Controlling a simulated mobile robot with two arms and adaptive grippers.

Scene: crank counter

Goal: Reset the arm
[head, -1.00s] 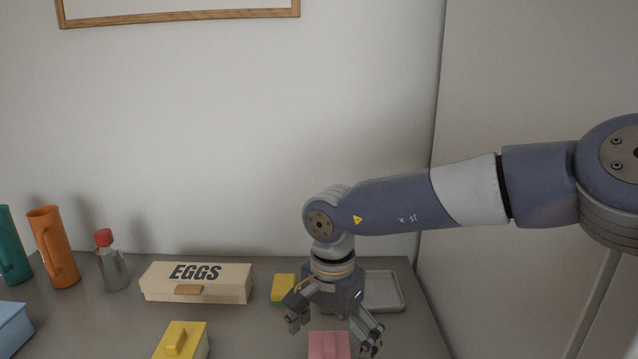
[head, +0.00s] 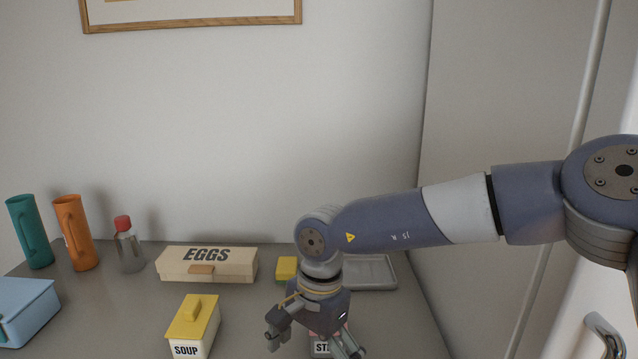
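My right arm comes in from the right, and its gripper (head: 312,343) points down over the counter. Its fingers are spread apart and look open. A small box with a label starting "ST" (head: 321,348) shows between the fingers, mostly hidden by the gripper. I cannot tell whether the fingers touch it. My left gripper is not in view.
The grey counter (head: 250,318) holds a yellow-lidded SOUP box (head: 193,328), an EGGS box (head: 207,264), a yellow block (head: 286,268) and a grey tray (head: 370,272). At left stand a blue box (head: 22,308), a red-capped bottle (head: 128,247), an orange pitcher (head: 75,232) and a teal pitcher (head: 30,232).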

